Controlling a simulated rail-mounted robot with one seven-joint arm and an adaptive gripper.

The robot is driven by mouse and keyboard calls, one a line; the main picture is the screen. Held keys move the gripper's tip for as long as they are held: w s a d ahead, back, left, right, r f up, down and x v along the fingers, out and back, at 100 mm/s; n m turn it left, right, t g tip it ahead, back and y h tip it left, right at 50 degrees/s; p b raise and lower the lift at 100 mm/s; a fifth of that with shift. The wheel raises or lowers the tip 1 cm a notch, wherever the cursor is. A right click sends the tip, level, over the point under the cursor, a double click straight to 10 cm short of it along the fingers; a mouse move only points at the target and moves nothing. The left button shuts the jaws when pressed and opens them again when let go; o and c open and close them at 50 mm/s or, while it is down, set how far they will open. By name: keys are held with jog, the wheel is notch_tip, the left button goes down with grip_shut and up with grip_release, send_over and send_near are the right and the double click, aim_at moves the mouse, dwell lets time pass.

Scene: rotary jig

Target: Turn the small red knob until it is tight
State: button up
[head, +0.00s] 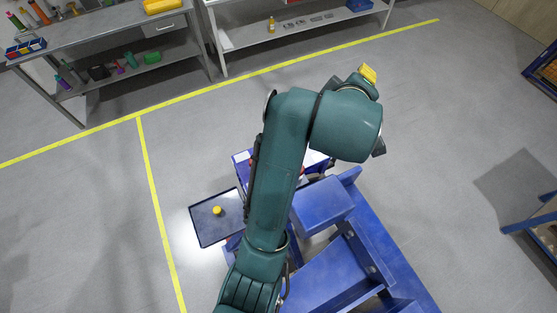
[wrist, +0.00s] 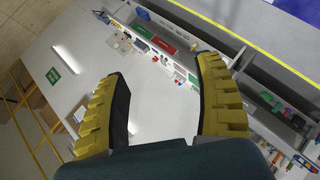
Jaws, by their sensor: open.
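My gripper (wrist: 163,72) is open in the wrist view, with its two yellow ribbed fingers spread wide and nothing between them. In the head view, a yellow finger of my gripper (head: 368,74) shows at the far end of the raised green arm, pointing away over the floor. A blue and white fixture (head: 241,159) sits partly behind my arm in the head view. A tiny patch of red shows beside the arm there, too small and covered to tell as the small red knob. My gripper is well apart from the fixture.
A dark tray (head: 203,230) with a small yellow piece (head: 217,210) on it lies left of my arm. A grey workbench (head: 100,35) and a white shelf unit (head: 300,20) stand at the back. Open floor lies between, marked with yellow lines.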

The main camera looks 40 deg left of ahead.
jog(key=s+a+f+n+g, duration=0.3)
jog(key=a+f+n+g, duration=0.2)
jog(key=a+f+n, duration=0.4)
jog(key=n+g+h, duration=0.3)
jog(key=n+g, duration=0.3)
jog(key=n, duration=0.4)
send_near(254, 160)
notch_tip(254, 160, down, 10)
jog(key=shift+w+f+b, duration=0.1)
jog(key=shift+f+b, duration=0.05)
jog(key=shift+b, duration=0.65)
jog(key=c, duration=1.2)
